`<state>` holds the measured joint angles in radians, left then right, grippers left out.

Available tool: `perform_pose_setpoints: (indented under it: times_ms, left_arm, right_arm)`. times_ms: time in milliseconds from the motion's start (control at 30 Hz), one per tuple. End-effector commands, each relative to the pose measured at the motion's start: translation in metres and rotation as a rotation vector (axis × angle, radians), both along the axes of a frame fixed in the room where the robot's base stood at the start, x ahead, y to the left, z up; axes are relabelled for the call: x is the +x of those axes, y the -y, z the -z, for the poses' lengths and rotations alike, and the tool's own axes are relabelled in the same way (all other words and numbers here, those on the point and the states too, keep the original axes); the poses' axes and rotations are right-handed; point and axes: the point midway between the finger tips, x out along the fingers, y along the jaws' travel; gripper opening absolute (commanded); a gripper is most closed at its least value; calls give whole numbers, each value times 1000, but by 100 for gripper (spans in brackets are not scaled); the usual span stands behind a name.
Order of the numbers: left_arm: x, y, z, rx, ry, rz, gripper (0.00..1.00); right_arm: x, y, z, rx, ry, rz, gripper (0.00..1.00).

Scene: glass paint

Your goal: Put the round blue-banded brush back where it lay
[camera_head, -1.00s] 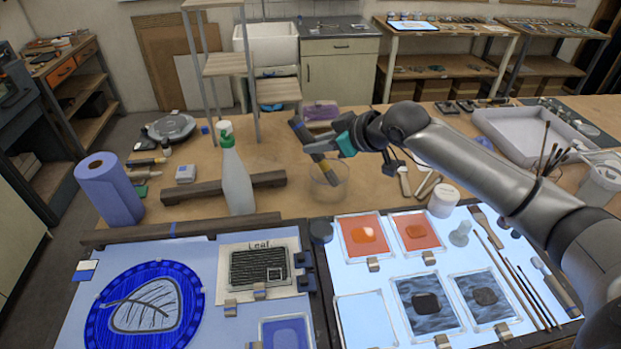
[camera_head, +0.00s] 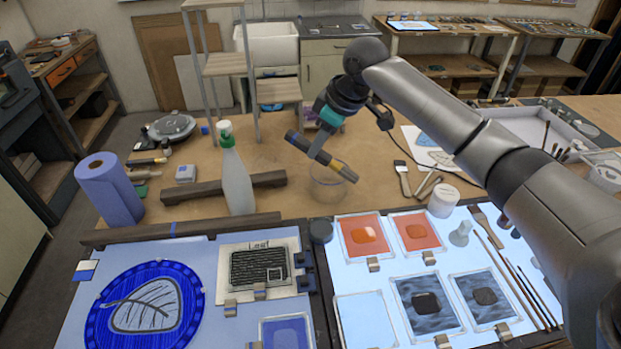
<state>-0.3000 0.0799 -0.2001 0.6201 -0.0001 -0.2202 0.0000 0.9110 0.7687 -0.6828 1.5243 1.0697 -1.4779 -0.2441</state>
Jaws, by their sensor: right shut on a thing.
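My right gripper (camera_head: 319,148) is above the back of the work table and shut on a thick, round, dark-handled brush. The brush (camera_head: 341,168) is tilted, its handle end up to the left and its yellowish ferrule and dark tip down to the right. My left gripper is not in view.
A spray bottle (camera_head: 236,180) and a wooden bar (camera_head: 268,179) stand left of the jar. A flat brush (camera_head: 402,180) and a white round pot (camera_head: 443,201) are on the right. A lit panel (camera_head: 385,268) with glass pieces lies in front.

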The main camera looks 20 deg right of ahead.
Motion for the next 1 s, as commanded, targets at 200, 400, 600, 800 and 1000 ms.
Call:
perform_pose_setpoints:
  times_ms: [200, 400, 600, 800, 1000]
  left_arm:
    - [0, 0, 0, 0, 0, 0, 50]
    - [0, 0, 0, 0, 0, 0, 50]
    - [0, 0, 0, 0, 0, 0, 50]
    - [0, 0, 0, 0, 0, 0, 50]
    - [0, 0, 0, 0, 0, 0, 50]
  right_arm:
    - [2, -1, -2, -72, -131, -31, 0]
    - [2, -1, -2, -142, -258, -61, 0]
    - [1, -1, -1, -194, -349, -82, 0]
    - [0, 0, -1, -206, -369, -88, 0]
    - [0, 0, -1, -206, -367, -88, 0]
